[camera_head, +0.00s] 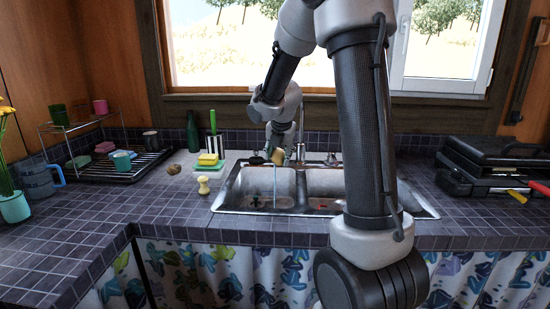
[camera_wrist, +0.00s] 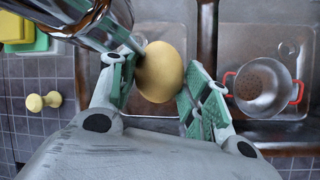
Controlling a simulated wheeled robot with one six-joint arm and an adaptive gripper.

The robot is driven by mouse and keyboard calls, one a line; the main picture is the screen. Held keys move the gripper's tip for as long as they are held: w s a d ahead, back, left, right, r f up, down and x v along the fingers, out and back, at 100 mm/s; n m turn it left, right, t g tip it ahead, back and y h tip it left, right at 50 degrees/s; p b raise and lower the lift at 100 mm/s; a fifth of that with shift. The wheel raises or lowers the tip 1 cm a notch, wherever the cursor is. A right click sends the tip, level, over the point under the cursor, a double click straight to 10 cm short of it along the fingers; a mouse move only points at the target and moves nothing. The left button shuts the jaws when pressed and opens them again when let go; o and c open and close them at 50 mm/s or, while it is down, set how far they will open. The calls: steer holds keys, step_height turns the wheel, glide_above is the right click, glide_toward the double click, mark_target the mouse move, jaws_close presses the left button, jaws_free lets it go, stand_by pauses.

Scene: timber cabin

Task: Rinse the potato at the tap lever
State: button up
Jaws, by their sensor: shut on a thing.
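My gripper (camera_wrist: 160,85) is shut on the potato (camera_wrist: 160,72), a smooth yellow-tan oval between its green-padded fingers. In the head view the potato (camera_head: 278,157) is held above the left basin of the sink (camera_head: 228,200), near its back edge. A thin blue stream, looking like running water (camera_head: 275,186), shows below the potato. The chrome tap (camera_wrist: 95,22) is close to the potato in the wrist view, at upper left. A chrome fitting (camera_head: 332,159) stands behind the sink in the head view. I cannot clearly tell the lever, and my arm hides part of the sink.
A colander with red handles (camera_wrist: 262,88) sits in the other basin. Left of the sink are a pale knob-shaped thing (camera_head: 203,185), yellow and green sponges (camera_head: 208,161), a brown lump (camera_head: 173,169) and a dish rack (camera_head: 118,168). Black cases (camera_head: 492,168) stand at right. The front-left counter is clear.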

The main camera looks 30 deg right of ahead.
mark_target(281, 163)
steer(key=s+a, duration=0.1)
steer(key=s, duration=0.1)
steer(key=s+a, duration=0.1)
steer(key=s, duration=0.2)
steer(key=s+a, duration=0.1)
steer(key=s, duration=0.1)
steer(key=shift+s+a, duration=0.15)
steer(key=shift+a, duration=0.05)
stand_by(0.3)
stand_by(1.0)
steer(key=s+a+r, duration=0.2)
steer(key=s+r, duration=0.2)
steer(key=shift+s, duration=0.3)
stand_by(0.8)
